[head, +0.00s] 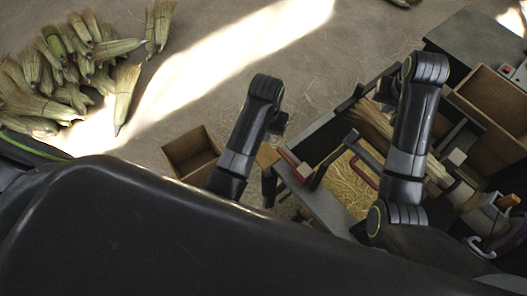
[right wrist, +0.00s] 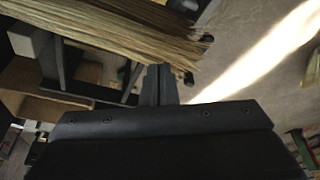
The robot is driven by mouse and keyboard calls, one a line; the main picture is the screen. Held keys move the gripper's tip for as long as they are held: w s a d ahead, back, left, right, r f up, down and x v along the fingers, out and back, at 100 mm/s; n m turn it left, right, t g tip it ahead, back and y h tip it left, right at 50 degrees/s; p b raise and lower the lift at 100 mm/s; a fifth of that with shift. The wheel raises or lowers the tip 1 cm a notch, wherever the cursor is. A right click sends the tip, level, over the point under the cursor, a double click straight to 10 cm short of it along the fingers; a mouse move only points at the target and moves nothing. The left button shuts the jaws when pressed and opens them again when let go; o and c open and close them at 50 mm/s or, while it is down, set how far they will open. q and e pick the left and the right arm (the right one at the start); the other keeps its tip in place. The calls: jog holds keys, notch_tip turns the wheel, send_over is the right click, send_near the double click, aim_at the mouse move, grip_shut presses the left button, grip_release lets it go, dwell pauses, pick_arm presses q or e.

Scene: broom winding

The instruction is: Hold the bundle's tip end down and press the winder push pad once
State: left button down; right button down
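The straw bundle (head: 372,122) lies across the winder bench, partly hidden behind my right arm (head: 410,120). Its straw ends (right wrist: 130,30) cross the top of the right wrist view. My right gripper (right wrist: 160,72) has its two dark fingers together, with the fingertips at the straw's lower edge. Nothing shows between them, and I cannot tell if they press on the straw. My left arm (head: 240,145) reaches toward the left side of the winder bench (head: 325,205). Its fingers are hidden or too dark to make out. I cannot tell for sure which part is the push pad; a reddish-brown block (head: 293,162) sits near the bench's left end.
A loose pile of straw bundles (head: 65,65) lies on the floor at the upper left. An open wooden box (head: 190,152) stands left of my left arm. A wooden bin (head: 495,100) stands at the right. Floor between pile and bench is mostly clear.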

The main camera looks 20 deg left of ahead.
jog(key=shift+r, duration=1.3)
